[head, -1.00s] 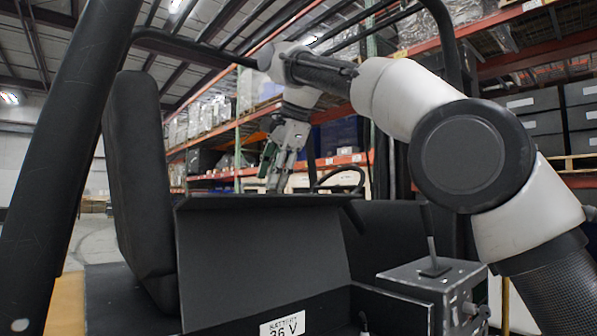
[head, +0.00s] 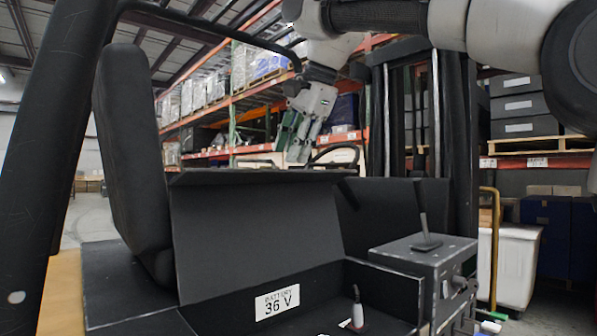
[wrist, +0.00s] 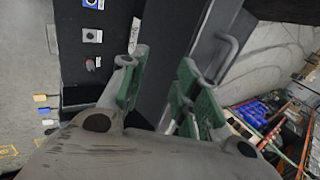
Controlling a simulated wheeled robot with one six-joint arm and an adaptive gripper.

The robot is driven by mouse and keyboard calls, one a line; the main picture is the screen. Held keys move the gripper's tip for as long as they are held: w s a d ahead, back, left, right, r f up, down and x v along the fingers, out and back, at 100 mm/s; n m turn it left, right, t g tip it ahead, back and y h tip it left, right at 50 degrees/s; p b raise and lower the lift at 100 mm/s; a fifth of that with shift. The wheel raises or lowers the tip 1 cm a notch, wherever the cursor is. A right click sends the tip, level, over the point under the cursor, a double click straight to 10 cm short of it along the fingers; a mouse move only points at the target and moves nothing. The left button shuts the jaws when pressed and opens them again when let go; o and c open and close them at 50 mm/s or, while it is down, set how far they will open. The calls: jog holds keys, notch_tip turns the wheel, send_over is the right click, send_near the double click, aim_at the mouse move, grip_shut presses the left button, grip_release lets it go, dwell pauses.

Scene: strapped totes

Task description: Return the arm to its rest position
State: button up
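My gripper (head: 297,142) hangs fingers down in the head view, above the forklift's black battery compartment and apart from it. Its two green-padded fingers are apart, with nothing held between them. In the wrist view the gripper (wrist: 160,82) shows the same gap, with a dark panel and a grey bar of the forklift beyond it. My arm reaches in from the upper right of the head view, and its upper links are cut off by the top edge.
The black seat (head: 130,170) stands left of my gripper. The open battery cover (head: 255,225) lies below it. A control box with a lever (head: 425,265) stands at right. The dark mast (head: 425,130) rises behind. A roof bar (head: 210,28) runs close by.

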notch_tip(320, 180, down, 9)
jog(key=d+n, duration=0.1)
jog(key=n, duration=0.8)
jog(key=s+d+f+n+h, duration=0.1)
jog(key=d+f+n, duration=0.1)
jog(key=d+f, duration=0.4)
jog(key=s+d+f+n+h, duration=0.1)
jog(key=s+d+f+n, duration=0.15)
jog(key=d, duration=0.55)
jog(key=s+d+f+m, duration=0.1)
jog(key=s+d+f, duration=0.3)
jog(key=d, duration=0.5)
jog(key=s+d+f+m+h, duration=0.1)
jog(key=s+d+f+m, duration=0.1)
jog(key=s+d+f, duration=0.3)
jog(key=s+d+f+m+h, duration=0.1)
jog(key=s+d+f, duration=0.4)
jog(key=d, duration=0.8)
jog(key=s, duration=0.3)
jog(key=shift+s+d+f, duration=0.2)
jog(key=shift+s+f, duration=0.05)
jog(key=shift+s, duration=0.1)
